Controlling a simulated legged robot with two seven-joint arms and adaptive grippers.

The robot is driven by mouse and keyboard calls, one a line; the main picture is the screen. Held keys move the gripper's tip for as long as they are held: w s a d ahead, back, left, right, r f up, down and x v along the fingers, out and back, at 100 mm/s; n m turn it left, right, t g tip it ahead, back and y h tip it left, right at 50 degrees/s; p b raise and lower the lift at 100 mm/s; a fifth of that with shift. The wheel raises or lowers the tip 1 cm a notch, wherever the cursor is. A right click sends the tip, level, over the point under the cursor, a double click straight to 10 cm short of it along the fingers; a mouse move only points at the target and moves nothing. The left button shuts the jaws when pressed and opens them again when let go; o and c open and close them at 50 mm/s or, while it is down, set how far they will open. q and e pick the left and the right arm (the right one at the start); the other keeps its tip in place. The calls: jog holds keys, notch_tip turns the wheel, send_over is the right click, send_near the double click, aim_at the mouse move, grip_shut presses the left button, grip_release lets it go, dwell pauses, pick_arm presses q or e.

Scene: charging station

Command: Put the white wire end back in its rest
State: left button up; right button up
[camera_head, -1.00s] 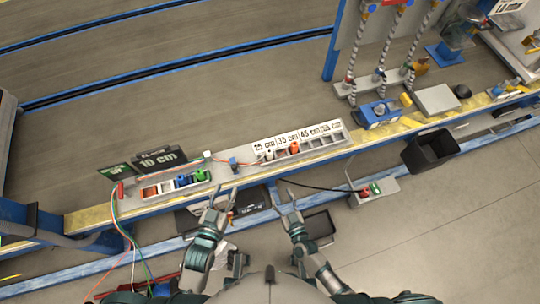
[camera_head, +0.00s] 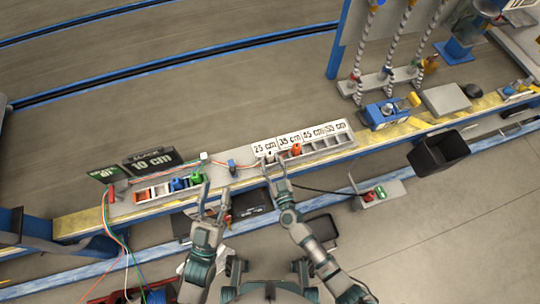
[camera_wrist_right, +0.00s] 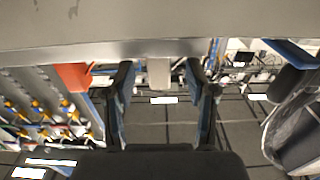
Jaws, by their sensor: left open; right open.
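A small white wire end (camera_head: 270,157) sits at the left end of the compartment rack (camera_head: 325,146), below the "25 cm" label, partly hidden by my right gripper. In the right wrist view a pale block (camera_wrist_right: 158,73), probably this wire end, shows between the fingers. My right gripper (camera_head: 271,174) is open at the rack's front edge, its fingers (camera_wrist_right: 158,85) on either side of the pale block without visibly closing on it. My left gripper (camera_head: 214,200) is open and empty, in front of the bench, left of the right one. I cannot tell which spot is the rest.
An orange connector (camera_head: 296,149) stands in the rack just right of the white one. A left tray (camera_head: 144,196) holds blue and green connectors. A small blue piece (camera_head: 232,167) stands between tray and rack. A black bin (camera_head: 439,152) hangs at the right.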

aim_at(271, 160)
jog(key=x, duration=0.2)
jog(key=shift+w+f+b, duration=0.2)
jog(key=shift+w+b, duration=0.2)
jog(key=shift+w+a, duration=0.15)
jog(key=shift+w, duration=0.2)
pick_arm(q)
jog(key=shift+s+a+r+n+t, duration=0.15)
jog(key=shift+s+r+t, duration=0.35)
jog(key=shift+t, duration=0.1)
jog(key=shift+s+a+r+n+t, duration=0.1)
jog(key=shift+s+r+n+t, duration=0.05)
jog(key=shift+s+r+t, duration=0.4)
pick_arm(e)
jog(key=shift+r, duration=0.2)
pick_arm(q)
jog(key=shift+w+f, duration=0.15)
jog(key=shift+w, duration=0.05)
pick_arm(e)
grip_shut()
pick_arm(q)
jog(key=shift+w, duration=0.1)
